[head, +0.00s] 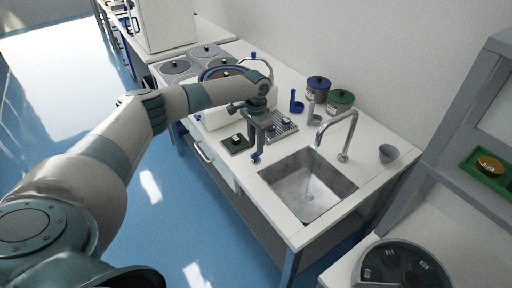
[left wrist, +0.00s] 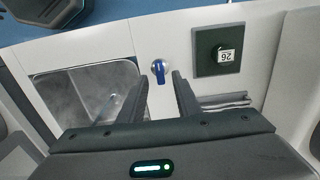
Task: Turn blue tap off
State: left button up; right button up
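The blue tap handle (left wrist: 159,72) shows in the left wrist view on the white counter, beside the sink (left wrist: 50,90). In the head view the handle (head: 256,157) is just under my left gripper (head: 262,146). In the left wrist view my left gripper (left wrist: 159,82) is open, with one fingertip on each side of the handle and a gap to both. The curved grey spout (head: 343,137) rises behind the sink (head: 338,184) in the head view. A thin bluish streak, which looks like water, shows in the basin. My right gripper is not in view.
A dark square plate with a knob and a label reading 26 (left wrist: 219,52) lies near the handle. Dark lidded jars (head: 318,89) and a small grey cup (head: 388,153) stand behind. A round dial (head: 392,268) is at front right.

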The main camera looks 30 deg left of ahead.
aim_at(256, 156)
pick_arm(q)
notch_tip(256, 156, down, 3)
jog(key=shift+r, duration=0.1)
jog(key=shift+f, duration=0.25)
jog(key=shift+c, duration=0.2)
grip_shut()
